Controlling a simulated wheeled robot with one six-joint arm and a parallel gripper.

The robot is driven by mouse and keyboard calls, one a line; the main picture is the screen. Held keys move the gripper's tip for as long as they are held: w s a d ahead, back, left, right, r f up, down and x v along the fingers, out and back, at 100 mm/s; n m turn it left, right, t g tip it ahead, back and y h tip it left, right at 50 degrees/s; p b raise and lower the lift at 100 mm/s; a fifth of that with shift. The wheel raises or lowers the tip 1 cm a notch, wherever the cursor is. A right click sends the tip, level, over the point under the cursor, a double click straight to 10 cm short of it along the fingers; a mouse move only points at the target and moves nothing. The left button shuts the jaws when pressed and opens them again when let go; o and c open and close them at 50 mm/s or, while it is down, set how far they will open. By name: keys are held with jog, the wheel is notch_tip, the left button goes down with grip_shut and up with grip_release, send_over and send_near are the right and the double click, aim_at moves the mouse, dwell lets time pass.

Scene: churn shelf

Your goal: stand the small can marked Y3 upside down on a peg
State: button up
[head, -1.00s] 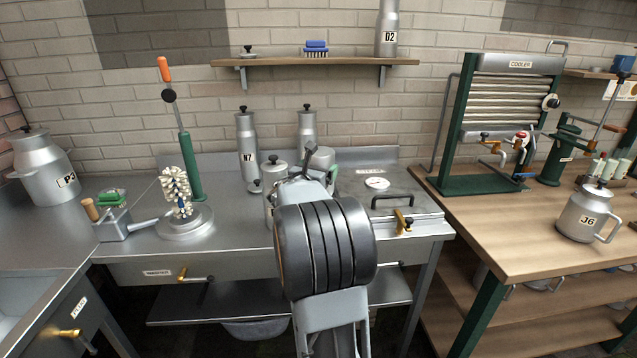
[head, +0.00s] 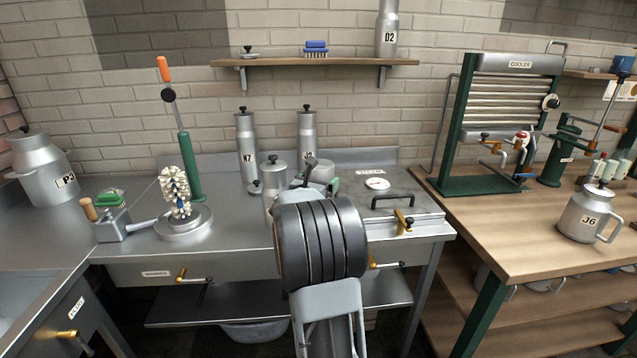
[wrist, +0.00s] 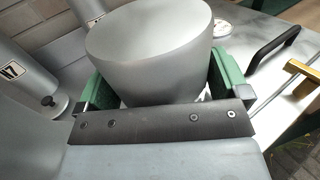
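My gripper (wrist: 158,92) has green fingers on either side of a smooth grey can (wrist: 150,45), which appears clamped between them. Its plain round end faces the wrist camera, and no lid, knob or label shows on it. In the head view my arm hides most of the gripper; a bit of the held can (head: 320,171) and a green finger (head: 334,186) show above the steel worktop (head: 235,232). I cannot read Y3 anywhere. No peg is clearly visible; a round-based stand with whitish bristles or prongs (head: 176,190) stands to the left.
Tall can N7 (head: 246,145) and another tall can (head: 306,130) stand behind the gripper, with a shorter lidded can (head: 273,180) just left. A flat lidded unit with a black handle (head: 393,199) lies right. A wall shelf (head: 350,61) is above.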

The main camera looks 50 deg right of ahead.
jog(key=shift+o, duration=0.5)
jog(key=s+a+f+m+g+y, duration=0.1)
jog(key=s+a+f+m+y, duration=0.2)
jog(key=a, duration=1)
jog(key=s+a+f+m+y, duration=0.4)
jog(key=s+a+m+y, duration=0.4)
jog(key=a+m, duration=0.3)
jog(key=s+a+f+m+g+y, duration=0.1)
jog(key=s+a+f+m+y, duration=0.3)
jog(key=a, duration=1.1)
jog(key=s+m+y, duration=0.1)
jog(key=m+y, duration=0.1)
jog(key=m, duration=0.1)
jog(key=shift+s+m+g, duration=0.3)
jog(key=shift+m, duration=0.1)
jog(key=shift+a, duration=0.1)
